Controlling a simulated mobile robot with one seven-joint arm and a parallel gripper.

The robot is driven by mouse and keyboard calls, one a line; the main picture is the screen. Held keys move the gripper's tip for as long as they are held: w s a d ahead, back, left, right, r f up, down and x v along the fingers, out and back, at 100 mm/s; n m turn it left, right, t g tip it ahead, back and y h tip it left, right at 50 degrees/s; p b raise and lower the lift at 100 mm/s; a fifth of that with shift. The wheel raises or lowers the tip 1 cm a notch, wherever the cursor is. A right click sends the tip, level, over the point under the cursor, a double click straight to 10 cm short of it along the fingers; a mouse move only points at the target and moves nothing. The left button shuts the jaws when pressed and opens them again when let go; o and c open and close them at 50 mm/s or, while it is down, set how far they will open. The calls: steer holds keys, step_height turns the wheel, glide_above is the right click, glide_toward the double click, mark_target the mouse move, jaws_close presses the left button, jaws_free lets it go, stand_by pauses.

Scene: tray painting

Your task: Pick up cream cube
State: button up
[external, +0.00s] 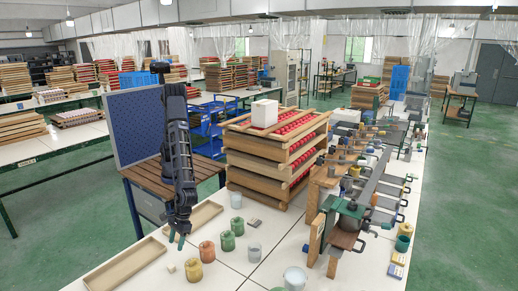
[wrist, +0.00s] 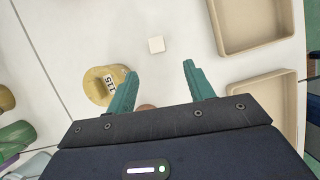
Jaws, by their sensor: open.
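The cream cube (external: 171,268) is small and sits on the white table, left of the yellow jar. In the wrist view the cube (wrist: 156,44) lies beyond my fingertips, roughly in line with the gap between them, and nothing touches it. My gripper (external: 177,239) points down above the table near the tray corners. In the wrist view my gripper (wrist: 159,70) has its two green fingers spread wide with nothing held between them.
A yellow jar (external: 193,272), labelled 115 in the wrist view (wrist: 97,85), stands close to the cube. An orange jar (external: 207,252) and a green jar (external: 228,241) stand to the right. Shallow tan trays (external: 125,264) (wrist: 262,45) lie nearby. Stacked wooden trays (external: 262,160) rise behind.

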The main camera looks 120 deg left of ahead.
glide_above(171, 266)
steer(key=a, duration=0.3)
step_height(171, 266, down, 5)
steer(key=shift+f, duration=0.1)
steer(key=shift+x, duration=2.65)
steer(key=shift+w+d, duration=0.2)
steer(key=shift+c, duration=0.4)
steer(key=c, duration=1)
